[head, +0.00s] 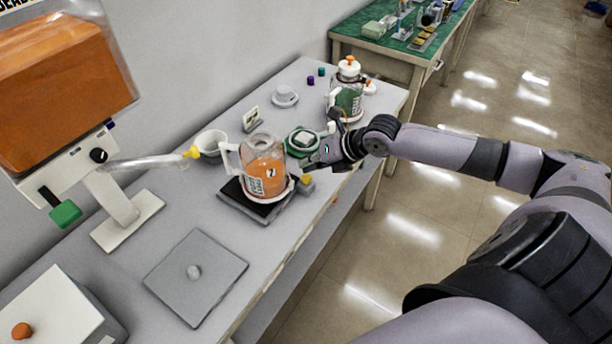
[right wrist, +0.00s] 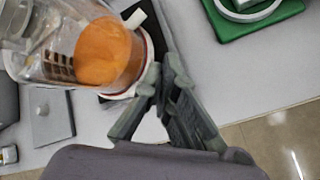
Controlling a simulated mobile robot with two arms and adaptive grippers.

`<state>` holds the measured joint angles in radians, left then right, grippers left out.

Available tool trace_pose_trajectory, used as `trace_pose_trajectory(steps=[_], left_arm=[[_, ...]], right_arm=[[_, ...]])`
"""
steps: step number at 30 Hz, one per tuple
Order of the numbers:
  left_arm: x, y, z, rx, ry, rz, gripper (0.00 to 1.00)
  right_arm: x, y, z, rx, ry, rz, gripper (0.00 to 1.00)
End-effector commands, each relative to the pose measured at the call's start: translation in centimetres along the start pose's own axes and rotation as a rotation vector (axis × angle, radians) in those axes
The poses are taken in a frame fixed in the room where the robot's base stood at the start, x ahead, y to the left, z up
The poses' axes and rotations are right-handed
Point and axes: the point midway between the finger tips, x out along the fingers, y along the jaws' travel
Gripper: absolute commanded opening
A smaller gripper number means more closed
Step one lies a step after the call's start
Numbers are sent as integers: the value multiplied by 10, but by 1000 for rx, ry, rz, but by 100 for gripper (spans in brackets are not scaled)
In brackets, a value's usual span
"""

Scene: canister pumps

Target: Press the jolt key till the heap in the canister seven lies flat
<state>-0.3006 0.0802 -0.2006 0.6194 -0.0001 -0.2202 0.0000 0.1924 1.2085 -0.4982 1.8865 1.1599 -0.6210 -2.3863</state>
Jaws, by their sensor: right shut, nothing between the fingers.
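Canister seven (head: 265,170) is a clear jug with a white handle and a "7" label, holding orange powder (head: 262,184). It stands upright on a black base (head: 238,199); I cannot tell whether the powder's top is flat. A small yellow key (head: 306,179) sits on a grey block at the base's right side. My right gripper (head: 308,166) is shut and empty, close beside the canister and near the yellow key; contact cannot be told. In the right wrist view the canister (right wrist: 105,50) is left of the fingertips (right wrist: 161,72), and the key is hidden. My left gripper is not in view.
A large orange-filled hopper (head: 60,90) with a spout stands at left. A green-based item (head: 302,141) and a green-filled canister (head: 349,98) stand beyond. A grey plate (head: 196,277) lies in front, left.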

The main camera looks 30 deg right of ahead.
Motion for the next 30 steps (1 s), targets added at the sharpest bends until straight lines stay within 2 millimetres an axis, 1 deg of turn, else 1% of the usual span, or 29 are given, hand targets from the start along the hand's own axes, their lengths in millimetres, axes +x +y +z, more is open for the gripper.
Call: trace_pose_trajectory(steps=[14,22,30], left_arm=[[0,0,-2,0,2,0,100],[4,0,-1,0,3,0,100],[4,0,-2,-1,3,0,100]], right_arm=[[0,0,0,0,0,0,0],[6,-4,-4,0,0,-1,0],[6,-4,-4,0,0,0,0]])
